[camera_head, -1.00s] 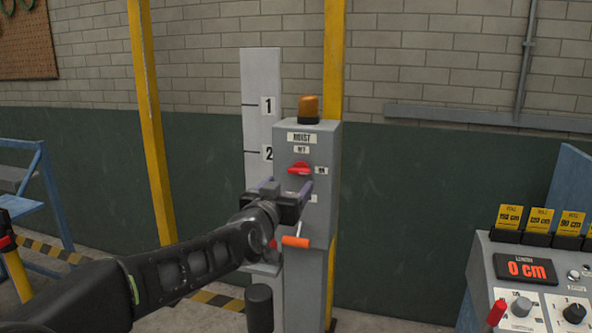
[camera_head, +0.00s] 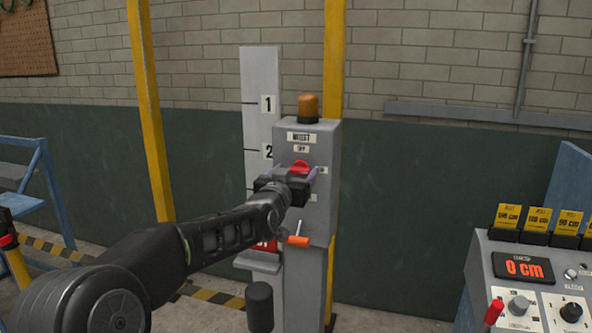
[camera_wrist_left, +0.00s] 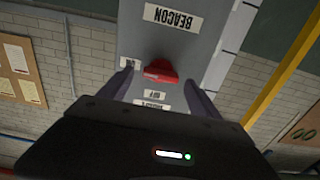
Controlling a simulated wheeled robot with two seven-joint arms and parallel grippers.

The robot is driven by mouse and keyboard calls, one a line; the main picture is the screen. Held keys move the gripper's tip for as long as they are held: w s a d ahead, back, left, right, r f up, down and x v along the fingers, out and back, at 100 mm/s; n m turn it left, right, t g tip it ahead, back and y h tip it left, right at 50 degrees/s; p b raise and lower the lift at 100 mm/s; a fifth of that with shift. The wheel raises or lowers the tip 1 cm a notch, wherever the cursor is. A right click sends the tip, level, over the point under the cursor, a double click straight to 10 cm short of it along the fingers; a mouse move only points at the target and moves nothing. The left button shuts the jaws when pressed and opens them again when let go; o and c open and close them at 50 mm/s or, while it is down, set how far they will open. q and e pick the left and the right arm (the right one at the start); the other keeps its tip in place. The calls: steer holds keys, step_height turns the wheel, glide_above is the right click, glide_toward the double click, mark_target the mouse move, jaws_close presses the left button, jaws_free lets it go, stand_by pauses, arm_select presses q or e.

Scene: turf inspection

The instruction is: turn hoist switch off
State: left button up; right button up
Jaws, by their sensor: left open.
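The hoist switch (camera_head: 300,166) is a red knob on the front of a grey box (camera_head: 325,150) under labels reading HOIST and OFF. An ON label is at its right. My left gripper (camera_head: 288,176) is open in front of the box and hides the knob's lower part. In the left wrist view, which is upside down, the red knob (camera_wrist_left: 160,70) lies between the two open fingers (camera_wrist_left: 158,78), with gaps on both sides. The knob's exact pointing direction is hard to tell. My right gripper is not in view.
An orange beacon (camera_head: 308,107) tops the box, and an orange-handled lever (camera_head: 298,240) sticks out below the gripper. A BEACON label (camera_wrist_left: 173,18) shows in the wrist view. A control console (camera_head: 530,270) stands at right, a blue frame (camera_head: 50,190) at left.

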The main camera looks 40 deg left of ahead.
arm_select(q)
steer(key=shift+w+a, duration=0.15)
steer(key=shift+w, duration=0.15)
steer(key=c, duration=1.4)
